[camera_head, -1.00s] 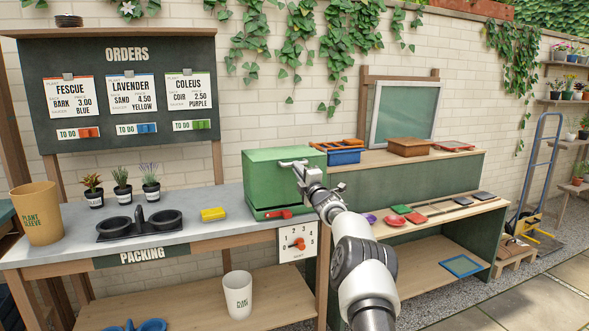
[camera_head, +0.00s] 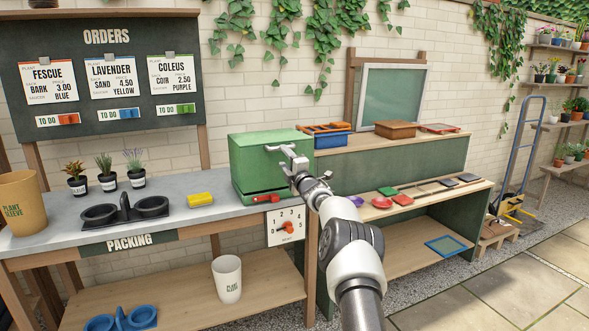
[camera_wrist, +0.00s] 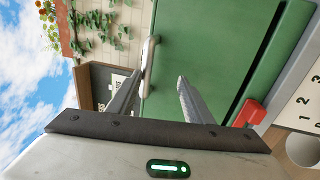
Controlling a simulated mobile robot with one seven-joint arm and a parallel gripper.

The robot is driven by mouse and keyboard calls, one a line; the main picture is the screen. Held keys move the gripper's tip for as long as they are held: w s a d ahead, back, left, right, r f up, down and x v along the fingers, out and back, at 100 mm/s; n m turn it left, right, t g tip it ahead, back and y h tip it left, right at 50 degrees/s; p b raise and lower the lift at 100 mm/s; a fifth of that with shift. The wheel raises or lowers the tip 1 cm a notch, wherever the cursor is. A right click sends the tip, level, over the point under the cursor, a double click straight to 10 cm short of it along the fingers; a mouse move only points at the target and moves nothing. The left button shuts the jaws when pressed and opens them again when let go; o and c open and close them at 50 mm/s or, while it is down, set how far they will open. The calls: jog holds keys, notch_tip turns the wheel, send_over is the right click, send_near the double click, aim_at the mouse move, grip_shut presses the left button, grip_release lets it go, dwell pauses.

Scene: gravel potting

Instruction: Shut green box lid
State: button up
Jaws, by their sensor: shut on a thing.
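The green box (camera_head: 255,168) stands at the right end of the packing counter. Its lid is down over the top; it also shows in the wrist view (camera_wrist: 215,45). A dark gap runs along the box's lower front, and I cannot tell whether the lid is fully seated. A pale bar handle (camera_head: 281,148) is on its upper front and shows beside my left finger in the wrist view (camera_wrist: 149,55). A red latch (camera_head: 266,198) sits low on the box front.
The grey counter (camera_head: 170,222) holds a yellow sponge-like block (camera_head: 200,199), potted plants and a black double holder (camera_head: 125,209). A dial panel (camera_head: 287,227) hangs below the box. A blue tray (camera_head: 332,139) stands on the shelf just right of the box.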

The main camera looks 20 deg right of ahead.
jog(key=s+f+p, duration=0.1)
jog(key=s+f, duration=0.1)
jog(key=s, duration=1.5)
jog(key=shift+f, duration=0.4)
jog(key=shift+w, duration=0.1)
